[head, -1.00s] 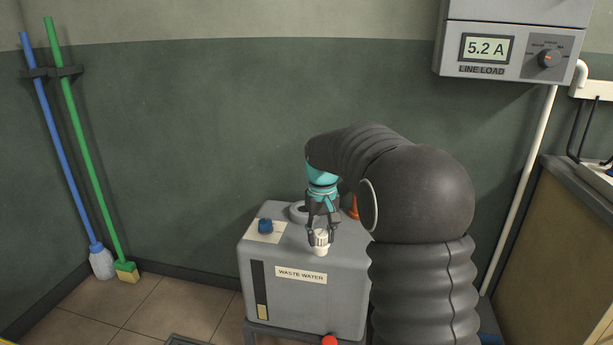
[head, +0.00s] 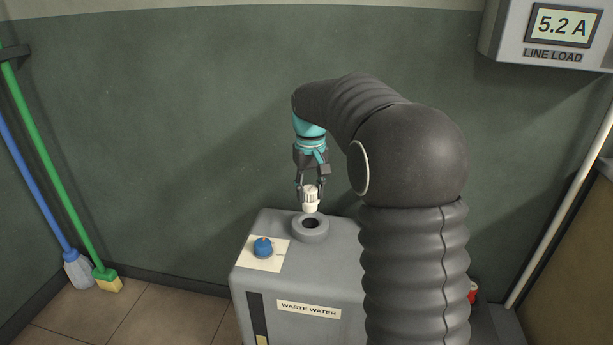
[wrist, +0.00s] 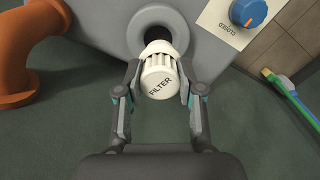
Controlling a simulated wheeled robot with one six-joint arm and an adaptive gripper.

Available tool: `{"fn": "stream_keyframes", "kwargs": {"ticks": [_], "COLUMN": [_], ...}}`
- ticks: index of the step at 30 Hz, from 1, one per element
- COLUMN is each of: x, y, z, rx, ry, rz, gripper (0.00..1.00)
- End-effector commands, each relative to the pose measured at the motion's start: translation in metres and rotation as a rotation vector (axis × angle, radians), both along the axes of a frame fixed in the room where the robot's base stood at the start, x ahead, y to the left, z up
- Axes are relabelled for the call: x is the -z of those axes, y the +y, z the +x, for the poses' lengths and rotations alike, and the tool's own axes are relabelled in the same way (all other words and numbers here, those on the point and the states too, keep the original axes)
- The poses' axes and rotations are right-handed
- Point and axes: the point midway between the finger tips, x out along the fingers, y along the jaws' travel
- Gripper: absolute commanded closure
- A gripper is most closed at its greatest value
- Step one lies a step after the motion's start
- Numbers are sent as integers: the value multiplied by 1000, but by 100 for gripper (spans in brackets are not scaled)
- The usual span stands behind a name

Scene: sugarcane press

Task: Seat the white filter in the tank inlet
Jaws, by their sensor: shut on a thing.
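My gripper (head: 310,189) is shut on the white filter (head: 310,201), a ribbed cap with a narrower lower end. In the head view the filter hangs upright just above the tank inlet (head: 297,228), a round grey collar with a dark hole on top of the waste water tank (head: 250,277). In the wrist view the fingers grip both sides of the filter (wrist: 158,78), its "FILTER" lettering facing the camera. There the inlet collar (wrist: 172,22) shows behind the filter's far end, its dark hole partly covered. The filter appears apart from the hole.
A blue knob (head: 263,247) on a pale plate sits on the tank top, left of the inlet. An orange pipe (wrist: 25,55) shows in the wrist view. A blue and a green broom (head: 60,190) lean at the wall, far left.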

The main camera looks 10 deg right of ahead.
Motion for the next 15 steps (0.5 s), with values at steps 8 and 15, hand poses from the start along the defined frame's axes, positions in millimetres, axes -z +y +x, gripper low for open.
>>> {"fn": "stream_keyframes", "kwargs": {"ticks": [8, 15], "x": [8, 28], "y": [-6, -5], "z": [0, 0], "rx": [9, 8], "ry": [0, 0], "rz": [0, 0], "gripper": [97, 97]}}
